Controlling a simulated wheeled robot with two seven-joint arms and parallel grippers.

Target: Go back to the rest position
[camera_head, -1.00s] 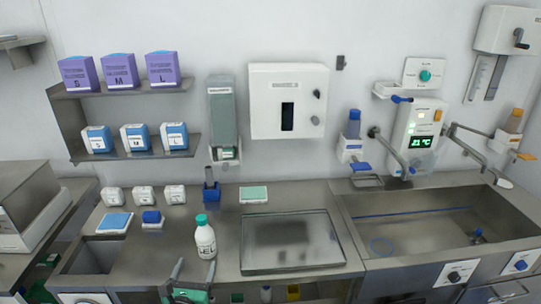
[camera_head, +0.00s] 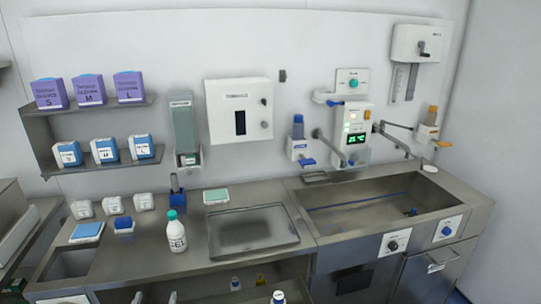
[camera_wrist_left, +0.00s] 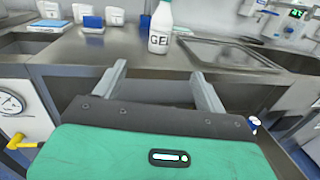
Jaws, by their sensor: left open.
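My left gripper (camera_head: 155,298) shows only its fingertips at the bottom edge of the head view. In the left wrist view its two fingers (camera_wrist_left: 160,80) are spread apart with nothing held between them. They are in front of the steel counter (camera_head: 130,262). The white gel bottle with a green cap (camera_head: 176,236) stands upright on the counter beyond the fingers, apart from them. It also shows in the left wrist view (camera_wrist_left: 159,40), with its top cut off. My right gripper is in neither view.
A metal tray (camera_head: 252,230) lies on the counter, left of the sink (camera_head: 375,208). Small white boxes (camera_head: 113,205) and a blue pad (camera_head: 87,232) sit to the left. Small bottles (camera_head: 235,284) show below the counter's front. Shelves and dispensers line the wall.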

